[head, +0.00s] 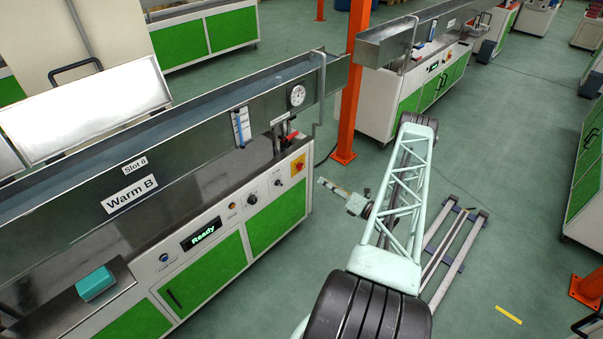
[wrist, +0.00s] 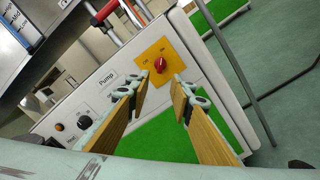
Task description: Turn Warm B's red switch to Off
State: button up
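Warm B (head: 128,195) is a long steel-and-white bath unit with green doors on the left of the head view. Its red switch (head: 299,166) sits on a yellow plate at the right end of the front panel. In the wrist view the red switch (wrist: 160,64) shows on its yellow plate (wrist: 154,56); the small labels are too blurred to read surely, so I cannot tell its setting. My gripper (wrist: 160,84) is open and empty, with wooden-coloured fingers pointing at the panel. The switch appears between and beyond the fingertips, apart from them. In the head view my gripper (head: 322,183) is right of the panel.
A red-handled valve (wrist: 105,12) is above. The display reads Ready (head: 204,234). An orange post (head: 352,90) stands behind my arm.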

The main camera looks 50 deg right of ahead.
aim_at(300, 167)
jog(key=shift+w+d, duration=0.1)
dwell(0.3)
jog(key=w+d, duration=0.1)
jog(key=w, duration=1.2)
jog(key=shift+w+d+b, duration=0.25)
jog(key=shift+d+b, duration=0.05)
jog(key=shift+b, duration=0.05)
grip_shut()
